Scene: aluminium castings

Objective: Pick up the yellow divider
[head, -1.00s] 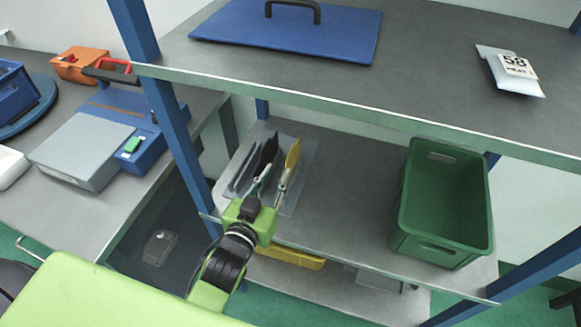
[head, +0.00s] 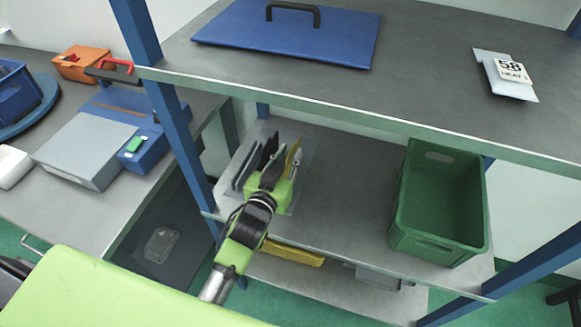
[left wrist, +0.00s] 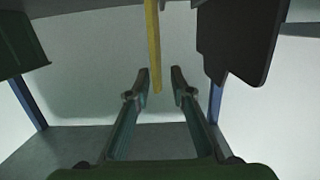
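The yellow divider (head: 292,155) stands upright in a grey rack on the middle shelf, the rightmost of the dividers there. My left gripper (head: 282,172) reaches in from the front, close to it and partly hiding it. In the left wrist view the yellow divider (left wrist: 153,45) shows edge-on as a narrow strip. Its end lies between the two spread fingertips of my left gripper (left wrist: 160,82), with a gap visible on both sides. The gripper is open and holds nothing. My right gripper is in neither view.
Dark dividers (head: 269,149) stand just left of the yellow one; one dark divider (left wrist: 240,40) also shows in the left wrist view. An empty green crate (head: 401,200) stands at right on the same shelf. The upper shelf (head: 420,75) overhangs the rack. Bare shelf lies between rack and crate.

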